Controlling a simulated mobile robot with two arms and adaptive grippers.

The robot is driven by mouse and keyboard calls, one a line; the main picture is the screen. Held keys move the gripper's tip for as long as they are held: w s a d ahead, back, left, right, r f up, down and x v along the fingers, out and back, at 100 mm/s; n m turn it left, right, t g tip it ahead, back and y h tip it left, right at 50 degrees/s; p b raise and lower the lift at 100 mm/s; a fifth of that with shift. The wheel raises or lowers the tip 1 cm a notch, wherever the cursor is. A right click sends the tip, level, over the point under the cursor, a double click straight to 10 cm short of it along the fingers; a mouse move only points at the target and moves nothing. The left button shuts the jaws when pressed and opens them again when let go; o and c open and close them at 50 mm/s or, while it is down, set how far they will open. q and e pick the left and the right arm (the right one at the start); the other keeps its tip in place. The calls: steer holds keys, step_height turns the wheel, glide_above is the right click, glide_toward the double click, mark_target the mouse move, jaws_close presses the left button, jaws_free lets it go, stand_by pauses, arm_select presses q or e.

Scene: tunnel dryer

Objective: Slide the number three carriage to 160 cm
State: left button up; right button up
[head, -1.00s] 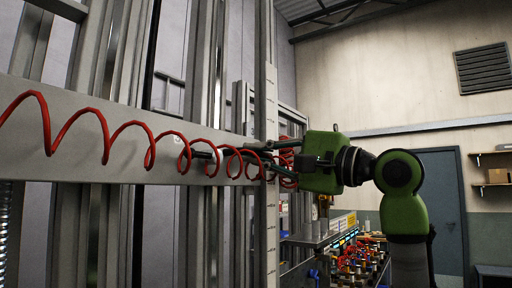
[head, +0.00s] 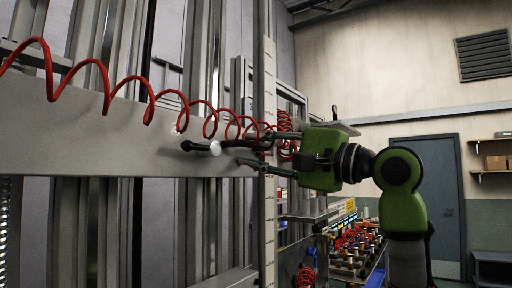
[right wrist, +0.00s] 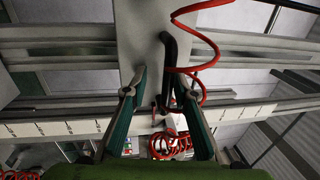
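A long grey horizontal beam (head: 90,150), which looks like a carriage, crosses the left half of the head view. My right gripper (head: 250,156) is open beside the handle. In the right wrist view its fingers (right wrist: 162,93) are apart with the handle's end between them, no clear contact.
A red coiled hose (head: 104,75) runs along the beam's upper edge and passes close to the right fingers. Grey upright posts (head: 200,70) stand behind. A bench with red-handled valves (head: 360,240) is at lower right, and a blue-grey door (head: 430,160) is beyond.

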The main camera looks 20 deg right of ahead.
steer(key=shift+r, duration=0.15)
steer(key=v, duration=1.2)
stand_by(0.3)
